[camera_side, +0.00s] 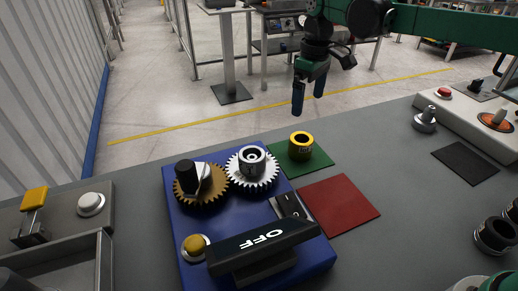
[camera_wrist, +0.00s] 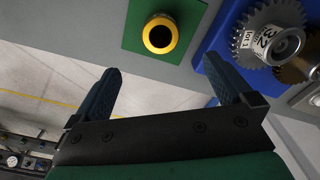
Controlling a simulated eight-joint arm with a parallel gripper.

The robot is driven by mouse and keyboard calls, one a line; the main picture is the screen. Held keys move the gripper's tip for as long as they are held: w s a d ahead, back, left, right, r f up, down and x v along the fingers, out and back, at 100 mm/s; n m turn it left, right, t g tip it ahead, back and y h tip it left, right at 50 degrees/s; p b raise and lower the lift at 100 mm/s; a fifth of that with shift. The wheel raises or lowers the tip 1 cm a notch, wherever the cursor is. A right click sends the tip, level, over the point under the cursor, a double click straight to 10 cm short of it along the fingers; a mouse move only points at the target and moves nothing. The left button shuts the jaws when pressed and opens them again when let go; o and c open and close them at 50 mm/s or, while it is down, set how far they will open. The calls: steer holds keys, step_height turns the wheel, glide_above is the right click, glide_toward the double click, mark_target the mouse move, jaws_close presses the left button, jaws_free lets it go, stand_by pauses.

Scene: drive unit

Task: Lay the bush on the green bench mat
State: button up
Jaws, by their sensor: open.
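The bush is a short yellow ring with a dark bore (camera_side: 301,146). It stands upright on the green bench mat (camera_side: 318,161) beside the blue drive unit. In the wrist view the bush (camera_wrist: 160,34) sits on the green mat (camera_wrist: 133,35), seen from above. My gripper (camera_side: 308,104) is open and empty, raised above and behind the bush, clear of it. In the wrist view its two dark blue fingers (camera_wrist: 166,85) are spread apart with nothing between them.
The blue drive unit (camera_side: 185,258) carries a brown gear (camera_side: 187,198), a white gear (camera_side: 263,181) and a black OFF lever (camera_side: 262,246). A red mat (camera_side: 340,203) lies right of it. A dark mat (camera_side: 465,162) lies farther right. The grey bench between is clear.

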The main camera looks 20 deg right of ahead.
steer(key=s+d+r+m+t, duration=0.3)
steer(key=s+r, duration=0.2)
steer(key=s, duration=0.4)
steer(key=s+d+f+m+t, duration=0.2)
steer(key=s+f+t, duration=0.2)
steer(key=s, duration=0.4)
steer(key=shift+s+d+f+m, duration=0.2)
steer(key=shift+s+f+m, duration=0.1)
steer(key=shift+m, duration=0.1)
